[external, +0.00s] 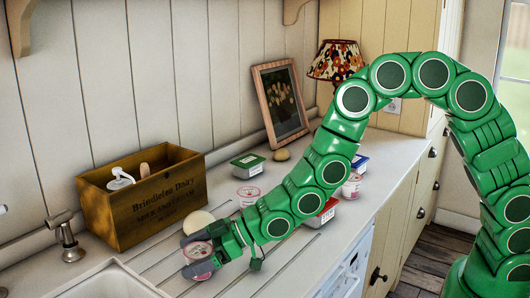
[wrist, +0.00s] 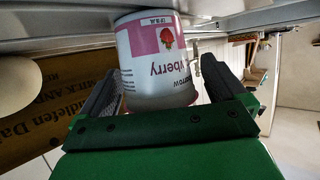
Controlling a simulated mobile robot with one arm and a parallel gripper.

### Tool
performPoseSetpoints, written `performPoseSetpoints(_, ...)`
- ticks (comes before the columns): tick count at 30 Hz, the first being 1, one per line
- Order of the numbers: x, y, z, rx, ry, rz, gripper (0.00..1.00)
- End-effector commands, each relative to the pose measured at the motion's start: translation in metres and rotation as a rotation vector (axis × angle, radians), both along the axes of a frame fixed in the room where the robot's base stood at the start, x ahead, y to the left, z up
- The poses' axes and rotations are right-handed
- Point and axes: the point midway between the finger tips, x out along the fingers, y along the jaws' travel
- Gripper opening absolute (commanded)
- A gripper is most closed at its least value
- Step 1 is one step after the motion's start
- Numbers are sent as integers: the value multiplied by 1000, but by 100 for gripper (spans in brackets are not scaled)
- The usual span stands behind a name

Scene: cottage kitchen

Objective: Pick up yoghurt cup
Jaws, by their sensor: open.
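A white yoghurt cup with a pink strawberry label (wrist: 158,55) stands between my gripper's two dark fingers in the wrist view. In the external view the cup (external: 197,252) shows partly between the fingers, low over the ribbed draining area by the sink. My gripper (external: 200,254) is open around it; it also shows in the wrist view (wrist: 160,88). The cup's lower part is hidden by the gripper. I cannot tell whether either finger touches it.
A wooden crate (external: 135,212) stands left, with a round pale thing (external: 198,222) close behind my gripper. A pink-lidded cup (external: 247,192), a green tub (external: 247,161), a red tub (external: 326,210) and another cup (external: 352,187) stand further back. The sink (external: 95,285) is at front left.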

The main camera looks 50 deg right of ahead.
Motion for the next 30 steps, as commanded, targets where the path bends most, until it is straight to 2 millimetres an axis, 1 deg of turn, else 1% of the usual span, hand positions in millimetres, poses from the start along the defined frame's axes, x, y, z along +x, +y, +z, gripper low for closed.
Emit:
performPoseSetpoints(3, 4, 3, -1, 1, -1, -1, 98)
performPoseSetpoints(9, 4, 3, -1, 1, -1, -1, 98)
performPoseSetpoints(11, 4, 3, -1, 1, -1, -1, 90)
performPoseSetpoints(21, 4, 3, -1, 1, -1, -1, 38)
performPoseSetpoints(22, 4, 3, -1, 1, -1, -1, 36)
performPoseSetpoints(30, 4, 3, 0, 1, -1, -1, 36)
